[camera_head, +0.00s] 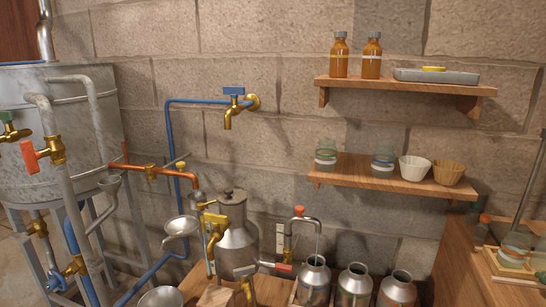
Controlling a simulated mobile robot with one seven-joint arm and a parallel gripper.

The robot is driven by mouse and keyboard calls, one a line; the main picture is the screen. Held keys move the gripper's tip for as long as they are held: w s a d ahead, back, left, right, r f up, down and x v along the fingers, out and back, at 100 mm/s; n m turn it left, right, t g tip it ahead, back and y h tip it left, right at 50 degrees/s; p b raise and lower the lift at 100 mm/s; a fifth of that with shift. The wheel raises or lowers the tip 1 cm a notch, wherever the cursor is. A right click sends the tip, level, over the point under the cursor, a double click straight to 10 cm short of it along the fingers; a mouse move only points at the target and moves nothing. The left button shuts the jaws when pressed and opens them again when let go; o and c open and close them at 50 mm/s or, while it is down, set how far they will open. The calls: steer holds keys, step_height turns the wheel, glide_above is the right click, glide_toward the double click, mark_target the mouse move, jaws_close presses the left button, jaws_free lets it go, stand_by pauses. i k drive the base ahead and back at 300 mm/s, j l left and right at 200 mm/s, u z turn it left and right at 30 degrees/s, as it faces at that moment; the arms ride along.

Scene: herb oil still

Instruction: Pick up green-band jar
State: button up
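A small clear glass jar (326,153) with what looks like a green band stands upright at the left end of the lower wall shelf (385,176). A similar glass jar (383,157) with a blue band stands to its right on the same shelf. Another glass jar (514,249) stands at the right edge on a wooden stand; its band color is hard to tell. My gripper is not in view.
A white cup (414,168) and a tan cup (447,172) share the lower shelf. The upper shelf (405,86) holds amber bottles (339,56) and a grey scale (436,76). Below stand a metal still pot (236,240) and several metal cans (354,285). Pipes and a tank (55,150) fill the left.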

mark_target(325, 159)
steer(key=i+l+z, duration=0.1)
steer(key=i, duration=0.3)
steer(key=i+l+z, duration=0.15)
steer(key=i, duration=0.3)
